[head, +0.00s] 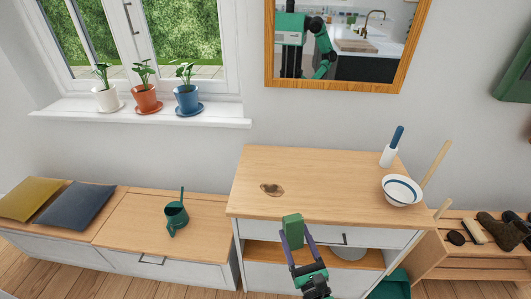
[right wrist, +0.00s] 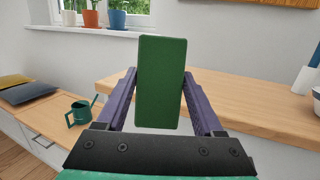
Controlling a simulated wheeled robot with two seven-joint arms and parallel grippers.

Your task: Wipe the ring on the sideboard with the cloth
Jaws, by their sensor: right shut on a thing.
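The sideboard (head: 320,172) has a light wooden top and white drawer fronts. A brown ring-like stain (head: 271,189) marks the left part of its top in the head view; the right wrist view does not show it. My right gripper (head: 296,238) is shut on a green block-shaped thing (head: 292,229), which looks like the folded cloth. It stands upright between the purple fingers in the right wrist view (right wrist: 160,82). In the head view it appears at the sideboard's front edge; I cannot tell whether it touches. My left gripper is not in view.
A white bowl with a blue band (head: 402,190) and a white, blue-handled thing (head: 392,147) stand at the top's right side. The middle of the top is clear. A green watering can (head: 175,215) stands on the bench (head: 125,220) to the left.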

